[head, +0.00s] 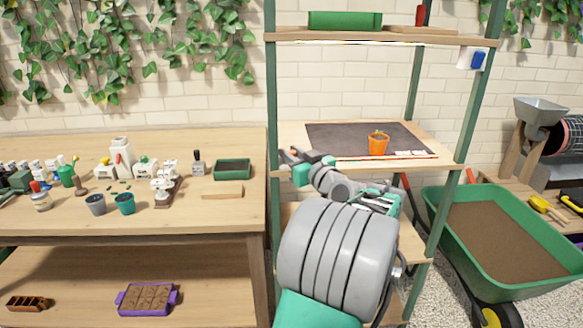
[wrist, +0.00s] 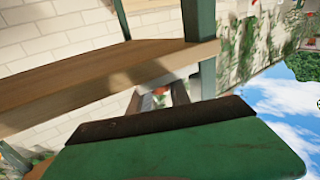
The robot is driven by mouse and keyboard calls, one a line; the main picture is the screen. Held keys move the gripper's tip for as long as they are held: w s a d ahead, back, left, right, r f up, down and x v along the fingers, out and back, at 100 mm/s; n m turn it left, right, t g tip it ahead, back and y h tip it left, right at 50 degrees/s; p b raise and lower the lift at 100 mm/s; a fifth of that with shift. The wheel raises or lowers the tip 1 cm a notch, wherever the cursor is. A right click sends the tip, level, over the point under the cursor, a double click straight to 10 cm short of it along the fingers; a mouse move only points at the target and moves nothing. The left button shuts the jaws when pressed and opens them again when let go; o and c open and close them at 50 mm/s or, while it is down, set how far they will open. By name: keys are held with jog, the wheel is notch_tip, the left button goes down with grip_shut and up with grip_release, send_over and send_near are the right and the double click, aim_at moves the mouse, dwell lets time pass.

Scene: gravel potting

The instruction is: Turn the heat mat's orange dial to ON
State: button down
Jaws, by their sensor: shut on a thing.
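My gripper (head: 292,154) is at the shelf's front left, beside the mat's left side.
Green shelf posts (head: 271,100) stand close to my arm. An upper shelf board (head: 340,36) holds a green tray (head: 345,20). A workbench (head: 100,225) with pots and small tools is at left. A green wheelbarrow (head: 450,225) stands at right.

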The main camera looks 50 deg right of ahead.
dwell(0.3)
jog(key=c, duration=1.5)
grip_release()
jog(key=v, duration=0.7)
jog(key=shift+s, duration=0.4)
